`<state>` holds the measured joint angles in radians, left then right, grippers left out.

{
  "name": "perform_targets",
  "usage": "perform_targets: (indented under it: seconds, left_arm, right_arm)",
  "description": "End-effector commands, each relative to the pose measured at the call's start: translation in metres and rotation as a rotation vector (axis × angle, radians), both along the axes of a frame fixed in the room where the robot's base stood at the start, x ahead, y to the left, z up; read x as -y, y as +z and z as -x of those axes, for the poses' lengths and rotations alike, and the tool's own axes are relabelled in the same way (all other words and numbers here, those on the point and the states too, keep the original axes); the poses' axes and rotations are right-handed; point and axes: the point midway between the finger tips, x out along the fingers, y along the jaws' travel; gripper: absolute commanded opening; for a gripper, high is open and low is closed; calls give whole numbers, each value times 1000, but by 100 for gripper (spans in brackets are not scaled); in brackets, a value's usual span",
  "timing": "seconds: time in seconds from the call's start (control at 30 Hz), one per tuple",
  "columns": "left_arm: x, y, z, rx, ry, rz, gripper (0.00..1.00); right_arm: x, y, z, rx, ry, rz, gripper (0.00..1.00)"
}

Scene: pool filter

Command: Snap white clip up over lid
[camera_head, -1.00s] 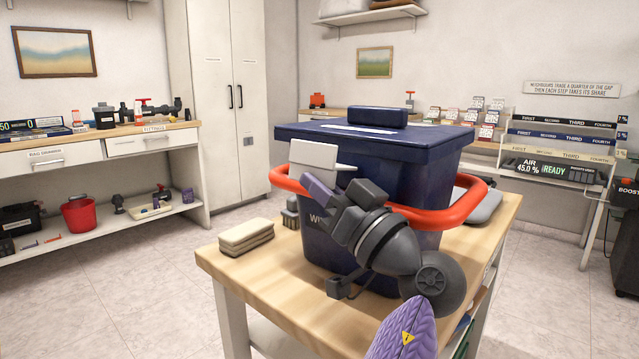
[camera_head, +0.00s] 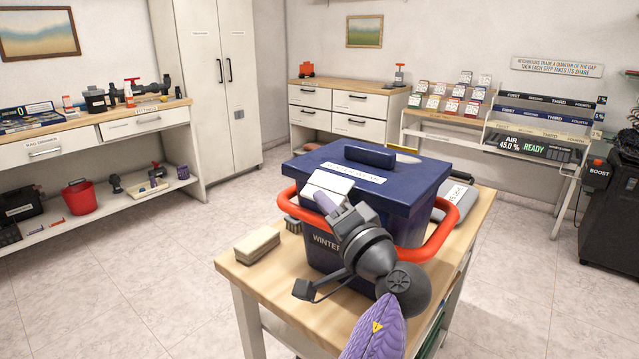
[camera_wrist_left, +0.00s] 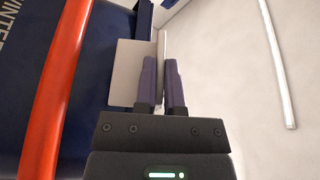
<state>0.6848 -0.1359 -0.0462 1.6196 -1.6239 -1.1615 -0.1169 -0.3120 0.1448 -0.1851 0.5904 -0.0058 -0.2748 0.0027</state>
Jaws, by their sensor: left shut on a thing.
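The dark blue tub (camera_head: 322,257) stands on the wooden bench top, with its blue lid (camera_head: 415,180) on. The white clip (camera_head: 328,184) is at the lid's front left edge, and its upper part overlaps the lid in the head view. I cannot tell whether it is hooked over the rim. My left gripper (camera_head: 325,202) is shut on the clip. In the left wrist view its purple fingers (camera_wrist_left: 161,82) pinch a thin white edge, with the clip's flat plate (camera_wrist_left: 124,72) beside the left finger. My right gripper is not in view.
An orange-red ring handle (camera_head: 437,236) runs round the tub, close to my left wrist; it also shows in the left wrist view (camera_wrist_left: 55,85). A beige sponge-like block (camera_head: 257,246) and a brush (camera_head: 292,224) lie to the left. A grey item (camera_head: 462,203) lies behind right.

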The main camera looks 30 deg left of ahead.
Motion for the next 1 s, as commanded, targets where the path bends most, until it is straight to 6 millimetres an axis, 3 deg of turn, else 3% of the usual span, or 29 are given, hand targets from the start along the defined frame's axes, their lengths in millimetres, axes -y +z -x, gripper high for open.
perform_targets:
  seconds: [0.03, 0.1, 0.4, 0.7, 1.0]
  left_arm:
    - [0, 12, 0, -34, -1, -1, 0]
    - [0, 14, -2, -90, 0, -6, 0]
    - [1, 17, -8, -279, 0, -20, 0]
    - [1, 16, -12, -369, -1, -26, 0]
    - [1, 14, -13, -387, 0, -27, 0]
  right_arm:
    - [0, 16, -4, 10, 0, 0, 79]
    - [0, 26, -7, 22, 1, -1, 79]
    - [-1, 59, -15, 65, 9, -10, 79]
    - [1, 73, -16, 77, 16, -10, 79]
    - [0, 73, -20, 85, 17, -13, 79]
